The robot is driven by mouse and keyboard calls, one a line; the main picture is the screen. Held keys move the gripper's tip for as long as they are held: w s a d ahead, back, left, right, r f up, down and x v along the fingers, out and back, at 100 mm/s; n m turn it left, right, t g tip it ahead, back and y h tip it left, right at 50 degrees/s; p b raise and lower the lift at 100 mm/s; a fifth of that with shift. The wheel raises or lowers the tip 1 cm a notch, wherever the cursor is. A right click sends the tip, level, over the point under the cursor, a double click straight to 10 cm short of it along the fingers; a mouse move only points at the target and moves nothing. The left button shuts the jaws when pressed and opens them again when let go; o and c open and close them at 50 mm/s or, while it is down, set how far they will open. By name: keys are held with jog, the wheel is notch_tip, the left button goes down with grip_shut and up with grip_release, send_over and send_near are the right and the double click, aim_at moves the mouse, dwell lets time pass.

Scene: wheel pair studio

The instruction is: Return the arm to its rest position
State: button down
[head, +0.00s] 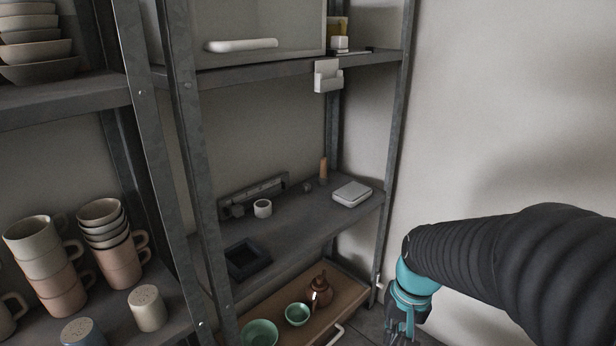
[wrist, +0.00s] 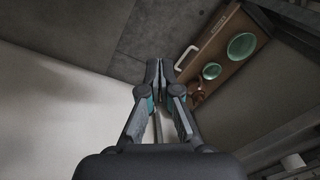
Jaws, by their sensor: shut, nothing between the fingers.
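My gripper (wrist: 160,85) is shut and empty in the wrist view, its fingertips together above the grey floor beside the shelf. In the head view my gripper (head: 401,330) hangs at the bottom right, pointing down, partly cut off by the frame edge. My dark, sleeved arm reaches in from the right, in front of the pale wall. A wooden drawer (head: 335,297) stands pulled out low in the shelf, left of my gripper. It holds a brown teapot (head: 320,291) and two green bowls (head: 297,314), (head: 260,333).
The metal shelf (head: 392,150) stands left of my arm. Its middle board carries a white box (head: 352,193), a small white cup (head: 262,208) and a dark tray (head: 247,259). Stacked mugs (head: 118,262) stand at the left. The pale wall (head: 510,110) is close on the right.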

jog(key=s+r+n+t+h+p, duration=0.1)
jog(key=s+r+n+t, duration=0.1)
jog(key=s+r+t, duration=0.3)
jog(key=v, duration=0.9)
jog(key=shift+a, duration=0.15)
